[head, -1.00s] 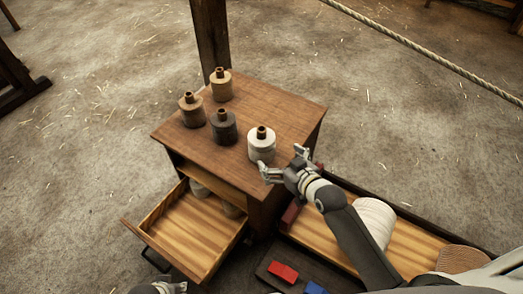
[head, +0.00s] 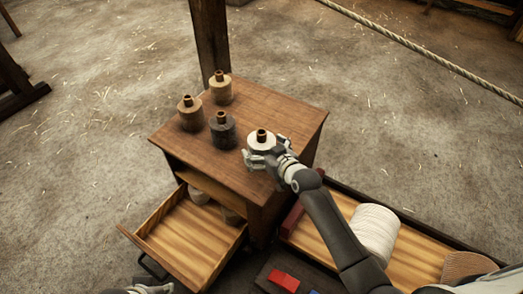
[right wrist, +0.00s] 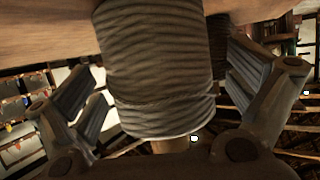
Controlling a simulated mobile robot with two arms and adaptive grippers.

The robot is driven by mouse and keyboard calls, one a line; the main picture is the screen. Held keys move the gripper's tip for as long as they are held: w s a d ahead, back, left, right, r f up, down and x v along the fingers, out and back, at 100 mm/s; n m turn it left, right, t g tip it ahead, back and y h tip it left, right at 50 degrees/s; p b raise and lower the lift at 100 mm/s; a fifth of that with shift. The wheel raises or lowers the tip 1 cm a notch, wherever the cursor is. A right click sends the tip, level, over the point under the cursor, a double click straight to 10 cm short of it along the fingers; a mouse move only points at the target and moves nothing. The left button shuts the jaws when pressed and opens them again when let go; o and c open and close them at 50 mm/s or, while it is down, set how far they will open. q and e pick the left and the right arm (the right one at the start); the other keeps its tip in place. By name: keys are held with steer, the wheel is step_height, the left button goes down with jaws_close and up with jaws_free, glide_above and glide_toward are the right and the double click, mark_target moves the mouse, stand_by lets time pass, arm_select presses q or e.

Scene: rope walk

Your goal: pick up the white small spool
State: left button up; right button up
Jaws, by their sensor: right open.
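The white small spool (head: 262,142) stands upright near the right front edge of the wooden cabinet top (head: 270,108), with a brown core sticking up. My right gripper (head: 264,158) is at the spool with its fingers open, one on either side of it. In the right wrist view the wound spool (right wrist: 158,70) fills the middle between the two spread fingers. A gap shows beside the left finger; contact on the right is unclear. Part of my left gripper (head: 152,289) shows at the bottom edge, mostly cut off.
A dark spool (head: 222,132), a brown spool (head: 191,116) and a tan spool (head: 220,90) stand left of the white one. An open drawer (head: 190,242) juts out below. A large white coil (head: 374,232) lies in a wooden tray at right, near a red block (head: 284,280).

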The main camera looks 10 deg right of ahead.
steer(key=shift+w+a+f, duration=0.2)
steer(key=shift+w+f, duration=0.1)
steer(key=shift+w, duration=0.35)
arm_select(q)
steer(key=shift+v, duration=1)
arm_select(e)
steer(key=c, duration=1.2)
steer(key=shift+c, duration=0.3)
steer(key=shift+r, duration=0.2)
